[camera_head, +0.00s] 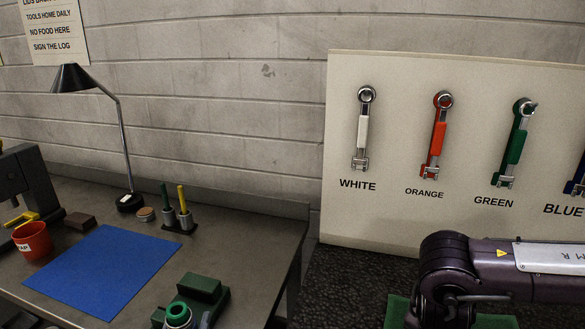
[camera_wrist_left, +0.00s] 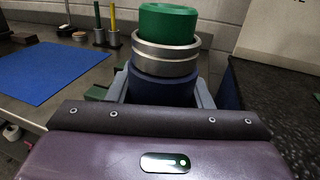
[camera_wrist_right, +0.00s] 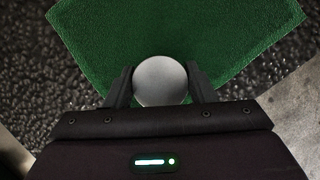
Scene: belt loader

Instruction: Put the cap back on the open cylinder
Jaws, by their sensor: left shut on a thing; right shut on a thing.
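The cylinder (camera_wrist_left: 165,52) has a green top, a silver ringed band and a dark blue lower body. In the left wrist view it stands upright between the fingers of my left gripper (camera_wrist_left: 163,88), which is shut on it. In the head view the cylinder's green ring-shaped top (camera_head: 178,312) shows at the bottom edge, with a darker hollow in its middle. My right gripper (camera_wrist_right: 160,84) is shut on a smooth round grey piece (camera_wrist_right: 160,80), seemingly the cap, over a green mat (camera_wrist_right: 180,35). Its underside is hidden. The cap is apart from the cylinder.
A dark green block fixture (camera_head: 203,288) is beside the cylinder. A blue mat (camera_head: 105,270), red cup (camera_head: 33,241), lamp (camera_head: 100,130) and pen holder (camera_head: 178,222) occupy the left bench. A wrench board (camera_head: 395,215) stands behind the dark right surface. A gap separates the two benches.

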